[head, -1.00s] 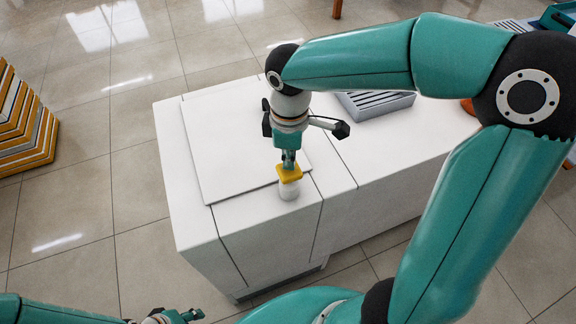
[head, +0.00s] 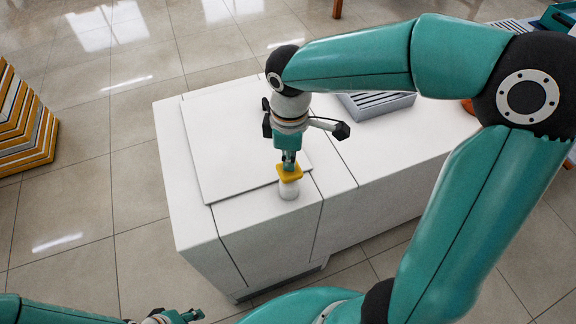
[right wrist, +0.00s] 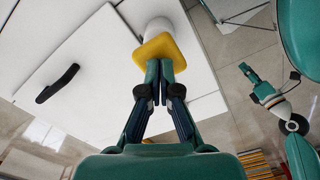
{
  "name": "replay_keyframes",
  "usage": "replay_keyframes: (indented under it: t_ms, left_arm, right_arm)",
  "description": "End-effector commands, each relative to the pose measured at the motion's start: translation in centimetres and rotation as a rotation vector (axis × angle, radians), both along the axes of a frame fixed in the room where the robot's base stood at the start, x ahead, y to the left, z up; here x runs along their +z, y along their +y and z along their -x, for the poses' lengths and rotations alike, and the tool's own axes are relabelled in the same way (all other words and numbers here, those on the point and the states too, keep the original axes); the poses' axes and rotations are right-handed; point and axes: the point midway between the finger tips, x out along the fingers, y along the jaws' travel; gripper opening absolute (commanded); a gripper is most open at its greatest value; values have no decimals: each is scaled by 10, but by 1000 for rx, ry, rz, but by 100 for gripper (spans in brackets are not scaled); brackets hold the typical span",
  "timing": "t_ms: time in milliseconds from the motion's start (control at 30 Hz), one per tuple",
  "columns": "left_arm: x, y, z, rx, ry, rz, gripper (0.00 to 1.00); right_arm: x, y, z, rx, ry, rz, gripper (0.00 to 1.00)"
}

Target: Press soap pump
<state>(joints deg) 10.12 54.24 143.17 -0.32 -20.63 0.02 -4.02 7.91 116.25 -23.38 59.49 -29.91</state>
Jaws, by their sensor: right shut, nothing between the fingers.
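The soap pump is a white bottle (head: 289,190) with a yellow top (head: 290,174), standing upright near the front edge of the white counter. My right gripper (head: 289,163) points down with its fingertips at the yellow top, and its fingers are shut with nothing between them. In the right wrist view the closed fingertips (right wrist: 160,63) meet the edge of the yellow top (right wrist: 158,47), with the white body (right wrist: 159,27) beyond. I cannot tell how far the top is pressed. My left gripper (head: 190,315) is low at the bottom edge, away from the pump.
The white counter (head: 240,230) has a raised flat panel (head: 225,150) behind the pump. A grey slotted tray (head: 375,104) lies to the right. A dark handle-shaped thing (right wrist: 57,84) shows in the right wrist view. A yellow-edged stack (head: 28,125) stands on the tiled floor at left.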

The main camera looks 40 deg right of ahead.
Motion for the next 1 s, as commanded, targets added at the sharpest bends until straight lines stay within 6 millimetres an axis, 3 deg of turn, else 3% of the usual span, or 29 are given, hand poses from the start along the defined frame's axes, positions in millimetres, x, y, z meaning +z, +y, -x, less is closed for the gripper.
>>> replay_keyframes:
  t_ms: [1000]
  left_arm:
    - [-5,0,0,0,0,0,39]
  right_arm:
    - [-7,-1,0,-2,0,0,0]
